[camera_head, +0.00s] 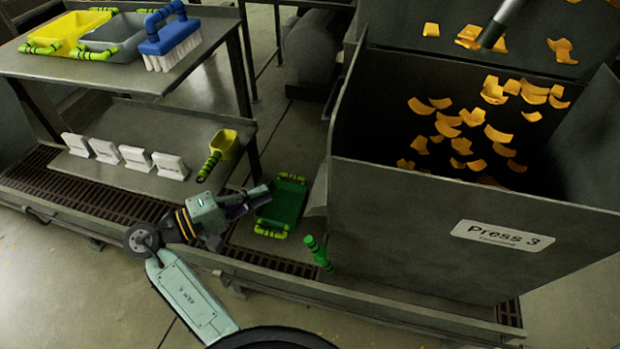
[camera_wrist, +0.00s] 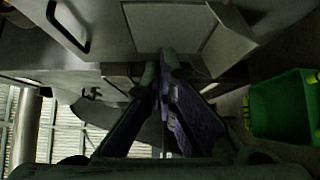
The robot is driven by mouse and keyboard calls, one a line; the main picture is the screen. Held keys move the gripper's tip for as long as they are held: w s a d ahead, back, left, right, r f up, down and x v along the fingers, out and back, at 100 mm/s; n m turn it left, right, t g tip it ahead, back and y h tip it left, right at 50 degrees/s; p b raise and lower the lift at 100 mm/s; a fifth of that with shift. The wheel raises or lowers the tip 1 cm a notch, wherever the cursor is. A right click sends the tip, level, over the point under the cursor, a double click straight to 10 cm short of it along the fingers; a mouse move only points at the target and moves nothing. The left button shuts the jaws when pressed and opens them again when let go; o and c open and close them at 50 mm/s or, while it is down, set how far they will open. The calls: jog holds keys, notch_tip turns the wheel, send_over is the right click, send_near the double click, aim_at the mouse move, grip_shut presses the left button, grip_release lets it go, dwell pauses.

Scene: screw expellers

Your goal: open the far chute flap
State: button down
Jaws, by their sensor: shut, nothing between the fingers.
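My gripper (camera_head: 262,194) is shut and empty, beside the left side of the grey Press 3 hopper (camera_head: 440,215). A slanted grey chute part (camera_head: 316,192) juts from that side, to the right of my gripper. In the wrist view my closed fingertips (camera_wrist: 160,62) point at a grey machine face, just below a pale square panel (camera_wrist: 168,28). A slanted grey plate (camera_wrist: 228,40) is right of the panel. I cannot tell for certain which of these is the far chute flap, or whether the fingertips touch anything.
A green tray (camera_head: 283,203) lies below my gripper, and a green-handled tool (camera_head: 319,254) is at right. A shelf on the left holds a yellow scoop (camera_head: 225,143) and several white blocks (camera_head: 107,151). A dark bar handle (camera_wrist: 66,32) is at upper left in the wrist view.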

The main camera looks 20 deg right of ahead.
jog(key=shift+d, duration=0.1)
jog(key=d+p, duration=0.3)
jog(key=d, duration=1)
jog(key=shift+s+p, duration=0.15)
jog(key=shift+p, duration=0.2)
jog(key=shift+d, duration=0.1)
